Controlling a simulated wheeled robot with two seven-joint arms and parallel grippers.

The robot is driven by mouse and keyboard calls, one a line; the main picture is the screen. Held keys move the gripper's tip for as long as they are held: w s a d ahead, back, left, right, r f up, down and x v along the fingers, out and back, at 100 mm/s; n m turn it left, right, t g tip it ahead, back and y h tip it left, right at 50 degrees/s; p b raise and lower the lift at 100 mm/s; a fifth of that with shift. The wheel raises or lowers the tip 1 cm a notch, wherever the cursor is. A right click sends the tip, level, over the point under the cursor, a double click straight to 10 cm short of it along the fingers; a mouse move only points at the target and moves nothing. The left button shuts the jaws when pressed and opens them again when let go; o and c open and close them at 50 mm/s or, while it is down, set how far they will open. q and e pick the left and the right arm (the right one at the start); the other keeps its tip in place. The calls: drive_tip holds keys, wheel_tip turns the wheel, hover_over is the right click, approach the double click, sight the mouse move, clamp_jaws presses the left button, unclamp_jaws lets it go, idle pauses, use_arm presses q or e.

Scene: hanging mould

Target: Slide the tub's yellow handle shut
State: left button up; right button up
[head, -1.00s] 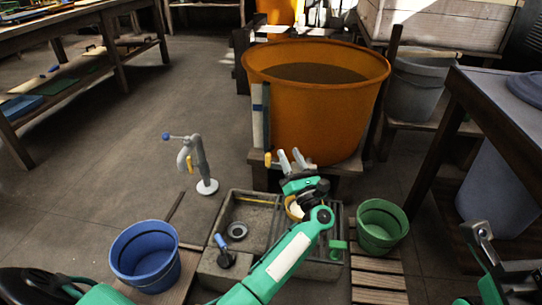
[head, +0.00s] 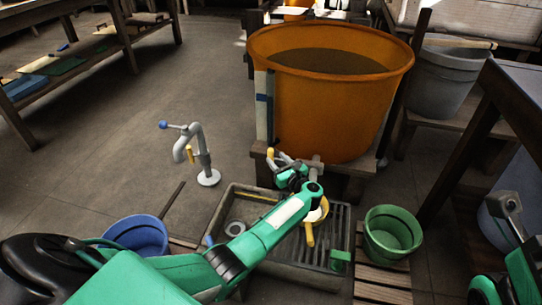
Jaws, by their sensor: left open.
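The large orange tub (head: 325,95) stands on a wooden stand at the upper middle, with dark contents inside. Its small yellow handle (head: 270,153) shows upright at the tub's lower front left. A grey spout-like piece (head: 316,160) sticks out to the right of it. My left gripper (head: 278,161) is open just below and right of the yellow handle, its grey fingers pointing up and left. I cannot tell whether they touch the handle. My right gripper (head: 508,205) is at the right edge, away from the tub; its jaws are unclear.
A grey stone basin (head: 340,225) lies below the tub, with a yellow-handled item (head: 310,235) under my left arm. A blue bucket (head: 140,235) and green bucket (head: 393,232) flank it.

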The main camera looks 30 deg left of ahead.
sight(272, 154)
use_arm(q)
drive_tip(key=b+x, duration=0.1)
drive_tip(key=x, duration=0.4)
drive_tip(key=shift+a, duration=0.15)
clamp_jaws()
